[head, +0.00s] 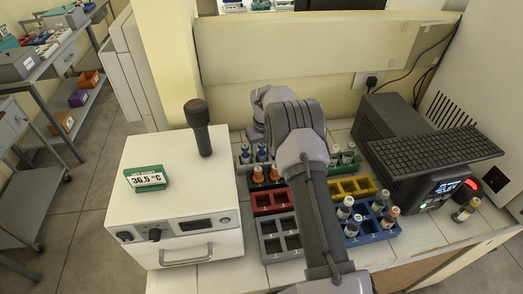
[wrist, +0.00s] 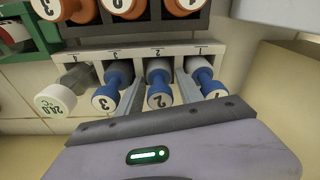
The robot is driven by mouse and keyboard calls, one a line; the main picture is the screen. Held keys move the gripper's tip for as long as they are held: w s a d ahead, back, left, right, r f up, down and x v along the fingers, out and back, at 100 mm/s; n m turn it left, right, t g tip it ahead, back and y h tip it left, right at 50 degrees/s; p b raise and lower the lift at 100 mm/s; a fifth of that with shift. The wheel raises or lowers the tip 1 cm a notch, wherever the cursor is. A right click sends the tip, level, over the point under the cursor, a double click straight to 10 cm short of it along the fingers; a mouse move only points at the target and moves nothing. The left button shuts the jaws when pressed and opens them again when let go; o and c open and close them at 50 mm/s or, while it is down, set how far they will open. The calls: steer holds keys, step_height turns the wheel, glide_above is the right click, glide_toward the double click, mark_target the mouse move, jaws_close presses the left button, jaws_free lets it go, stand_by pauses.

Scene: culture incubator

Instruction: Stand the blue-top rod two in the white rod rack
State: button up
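In the wrist view, the blue-top rod two (wrist: 159,84) stands in the white rod rack (wrist: 150,50) at the place marked 2. My gripper (wrist: 160,92) is around it, one finger on each side, with small gaps showing between fingers and rod. Blue-top rod three (wrist: 112,88) and blue-top rod one (wrist: 206,78) stand in the places on either side. A white-topped rod (wrist: 60,96) marked 24.0 is at place 4. In the head view, two blue tops (head: 254,153) show behind my arm, which hides much of the rack and my gripper.
Orange-topped rods (wrist: 123,8) stand in a dark rack beside the white one. A green rack (wrist: 35,38) is at the left. In the head view, red (head: 270,202), grey, yellow (head: 352,188) and blue racks (head: 376,222) crowd the bench. A white incubator box (head: 175,190) stands left.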

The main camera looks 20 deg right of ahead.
steer(key=r+p, duration=0.1)
steer(key=r, duration=0.3)
steer(key=s+r+p, duration=0.1)
steer(key=r, duration=0.7)
steer(key=shift+s+p, duration=0.2)
steer(key=shift+p, duration=0.2)
steer(key=s+a+r+m+t, duration=0.1)
steer(key=s+a+r, duration=0.2)
steer(key=r, duration=0.4)
steer(key=s+a+r, duration=0.3)
steer(key=r, duration=0.4)
steer(key=s+a+r+m+t, duration=0.1)
steer(key=s+a+r, duration=0.25)
steer(key=s, duration=0.35)
steer(key=s+a+r+t, duration=0.1)
steer(key=s+a+r, duration=0.1)
steer(key=s+r, duration=0.35)
steer(key=s+a+f+m+y, duration=0.1)
steer(key=s+a, duration=0.1)
steer(key=s, duration=0.8)
steer(key=s+a+f+m+t+y, duration=0.1)
steer(key=s+a, duration=0.2)
steer(key=s, duration=0.7)
steer(key=shift+s+a+f, duration=0.15)
steer(key=shift+a+f, duration=0.2)
